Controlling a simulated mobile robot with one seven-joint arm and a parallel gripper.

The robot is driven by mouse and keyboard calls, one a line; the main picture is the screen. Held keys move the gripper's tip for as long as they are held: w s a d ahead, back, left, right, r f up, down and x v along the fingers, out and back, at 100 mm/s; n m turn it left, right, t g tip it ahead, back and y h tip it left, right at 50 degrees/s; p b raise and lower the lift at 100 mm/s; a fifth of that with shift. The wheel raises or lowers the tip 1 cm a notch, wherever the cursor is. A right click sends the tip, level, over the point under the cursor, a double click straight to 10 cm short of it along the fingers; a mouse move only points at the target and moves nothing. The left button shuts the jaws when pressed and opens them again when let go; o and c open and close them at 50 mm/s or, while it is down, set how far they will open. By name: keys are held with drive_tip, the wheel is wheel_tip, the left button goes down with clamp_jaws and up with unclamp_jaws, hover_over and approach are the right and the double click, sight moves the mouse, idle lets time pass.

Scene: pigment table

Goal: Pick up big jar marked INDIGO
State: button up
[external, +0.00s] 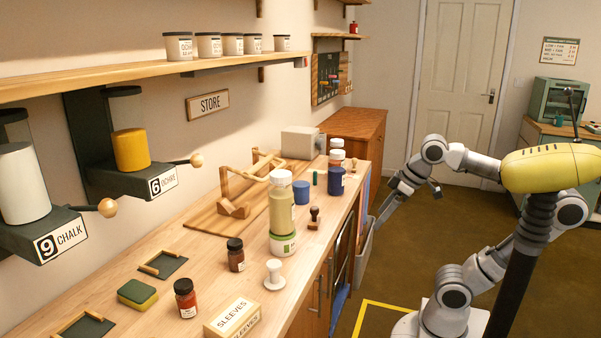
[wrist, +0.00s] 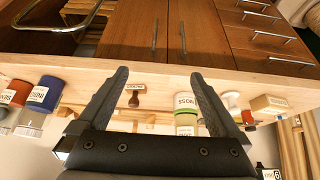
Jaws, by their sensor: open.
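A blue jar with a white cap (external: 336,182) stands near the counter's front edge, toward the far end, in the external view. It also shows at the left of the wrist view (wrist: 41,94), where the picture is upside down and its partly readable label looks like INDIGO. My gripper (wrist: 160,74) is open and empty, with nothing between its fingers. In the external view my gripper (external: 382,216) hangs in front of the counter, right of the blue jar and apart from it.
A red jar (external: 336,158) stands close behind the blue jar. Cabinet doors with handles (wrist: 182,37) face my gripper.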

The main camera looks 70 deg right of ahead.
wheel_tip(320, 180, up, 7)
drive_tip(key=w, duration=0.1)
drive_tip(key=w+d+r+m+t+p, duration=0.15)
drive_tip(key=w+d+t, duration=0.25)
drive_tip(key=w, duration=0.6)
drive_tip(key=w+d+m+t+p, duration=0.1)
drive_tip(key=w+d+t+p, duration=0.25)
drive_tip(key=w, duration=0.55)
drive_tip(key=m+h+p, duration=0.4)
drive_tip(key=m+h, duration=0.3)
drive_tip(key=h, duration=0.6)
hover_over(341, 177)
drive_tip(key=v, duration=0.4)
drive_tip(key=f, duration=0.2)
drive_tip(key=shift+n, duration=0.25)
wheel_tip(341, 177, down, 10)
drive_tip(key=shift+f+b, duration=0.2)
drive_tip(key=shift+b, duration=0.25)
drive_tip(key=shift+w+d+r+p, duration=0.25)
drive_tip(key=shift+d+p, duration=0.1)
drive_tip(key=shift+p, duration=0.4)
drive_tip(key=shift+w+d+f+p, duration=0.2)
drive_tip(key=shift+w+d+p, duration=0.3)
drive_tip(key=shift+p, duration=0.3)
